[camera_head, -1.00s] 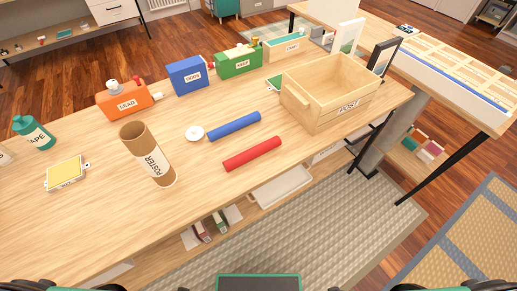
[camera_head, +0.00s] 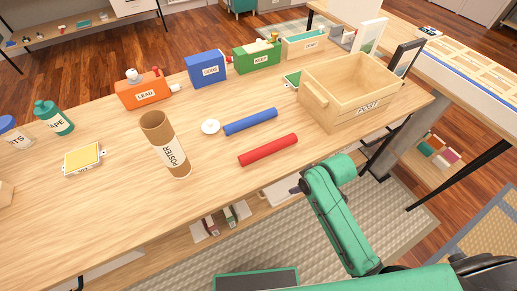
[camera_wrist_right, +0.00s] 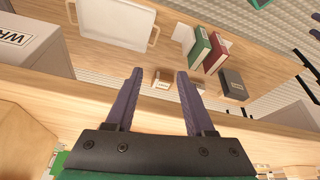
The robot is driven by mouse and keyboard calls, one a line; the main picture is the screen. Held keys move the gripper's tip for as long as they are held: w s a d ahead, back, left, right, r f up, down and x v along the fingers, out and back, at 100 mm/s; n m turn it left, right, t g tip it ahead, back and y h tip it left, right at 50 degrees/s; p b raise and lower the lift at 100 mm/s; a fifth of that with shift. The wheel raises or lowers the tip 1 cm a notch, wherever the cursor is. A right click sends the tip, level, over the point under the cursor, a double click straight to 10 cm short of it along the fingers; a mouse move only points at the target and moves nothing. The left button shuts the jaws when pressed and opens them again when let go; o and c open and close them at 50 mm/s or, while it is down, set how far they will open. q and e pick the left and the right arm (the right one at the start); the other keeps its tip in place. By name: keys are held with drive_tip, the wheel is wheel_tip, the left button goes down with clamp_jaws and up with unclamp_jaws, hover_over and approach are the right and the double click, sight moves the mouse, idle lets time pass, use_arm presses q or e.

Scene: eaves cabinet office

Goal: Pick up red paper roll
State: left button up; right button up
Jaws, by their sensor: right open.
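The red paper roll (camera_head: 268,150) lies on the wooden desk near its front edge, just in front of a blue roll (camera_head: 250,122). My right gripper (camera_head: 297,189) is at the desk's front edge, to the right of and nearer than the red roll, apart from it. In the right wrist view its two dark fingers (camera_wrist_right: 160,85) are spread with nothing between them. That view faces the lower shelf, and the red roll does not show in it. My left gripper is not in view.
A brown poster tube (camera_head: 164,145) stands left of the rolls, with a small white disc (camera_head: 210,127) between. A wooden post crate (camera_head: 321,111) is at the right. Orange (camera_head: 141,91), blue (camera_head: 205,71) and green (camera_head: 257,58) boxes line the back. Clear desk lies around the red roll.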

drive_tip(key=w+a+r+n, duration=0.1)
drive_tip(key=w+r+n, duration=0.1)
drive_tip(key=r, duration=0.1)
drive_tip(key=w+a+r+n, duration=0.2)
drive_tip(key=r, duration=0.1)
drive_tip(key=w+a+r+n, duration=0.2)
drive_tip(key=r+n, duration=0.1)
drive_tip(key=shift+a+y, duration=0.15)
drive_tip(key=shift+y, duration=0.25)
drive_tip(key=w+r+n+g, duration=0.1)
drive_tip(key=w+r+n, duration=0.2)
drive_tip(key=r+n, duration=0.2)
drive_tip(key=n+h, duration=0.2)
drive_tip(key=n, duration=0.2)
approach(283, 141)
drive_tip(key=shift+g, duration=0.3)
drive_tip(key=f, duration=0.3)
drive_tip(key=w+f+p, duration=0.1)
drive_tip(key=f, duration=0.2)
drive_tip(key=w+a+f, duration=0.1)
drive_tip(key=f, duration=0.2)
drive_tip(key=shift+w+f, duration=0.2)
drive_tip(key=shift+f, duration=0.2)
drive_tip(key=shift+m, duration=0.3)
drive_tip(key=c, duration=0.8)
